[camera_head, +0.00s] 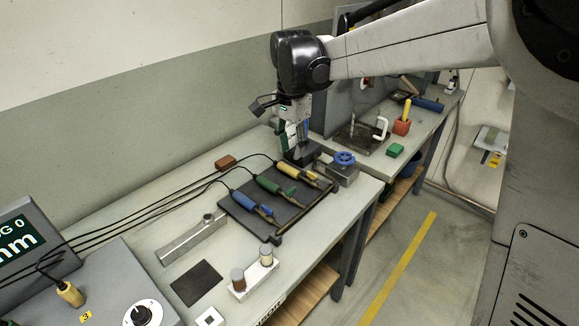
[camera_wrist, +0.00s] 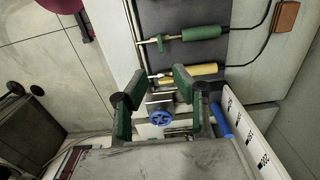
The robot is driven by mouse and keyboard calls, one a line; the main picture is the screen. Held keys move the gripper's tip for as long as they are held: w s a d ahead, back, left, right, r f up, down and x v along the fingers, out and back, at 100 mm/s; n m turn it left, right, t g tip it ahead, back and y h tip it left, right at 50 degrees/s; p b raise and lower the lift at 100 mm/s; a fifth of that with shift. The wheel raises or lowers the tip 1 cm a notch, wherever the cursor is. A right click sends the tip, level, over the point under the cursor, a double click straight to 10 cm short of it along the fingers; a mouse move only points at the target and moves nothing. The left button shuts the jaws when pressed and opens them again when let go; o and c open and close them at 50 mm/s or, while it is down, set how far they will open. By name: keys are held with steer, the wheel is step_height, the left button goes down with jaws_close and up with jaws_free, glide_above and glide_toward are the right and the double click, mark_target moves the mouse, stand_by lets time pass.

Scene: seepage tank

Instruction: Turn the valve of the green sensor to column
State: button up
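The green sensor (camera_head: 277,188) lies in the middle of the dark rack, between a blue sensor (camera_head: 250,203) and a yellow sensor (camera_head: 297,173). In the wrist view, the green sensor (camera_wrist: 203,33) is at the top, with a small green valve handle (camera_wrist: 162,41) at its left end. The handle's exact setting is too small to tell. My gripper (camera_head: 299,158) is above the table beyond the yellow sensor, apart from the green one. In the wrist view, its green-padded fingers (camera_wrist: 158,86) are spread with nothing held between them.
A blue handwheel (camera_head: 344,158) on a metal block is close to my gripper. A reddish-brown block (camera_head: 226,162) lies behind the rack. A second bench holds a green block (camera_head: 394,150) and a red holder (camera_head: 402,127).

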mark_target(291, 190)
step_height(291, 190, down, 14)
steer(key=shift+r+b, duration=0.1)
steer(key=shift+b, duration=0.3)
stand_by(0.3)
jaws_close()
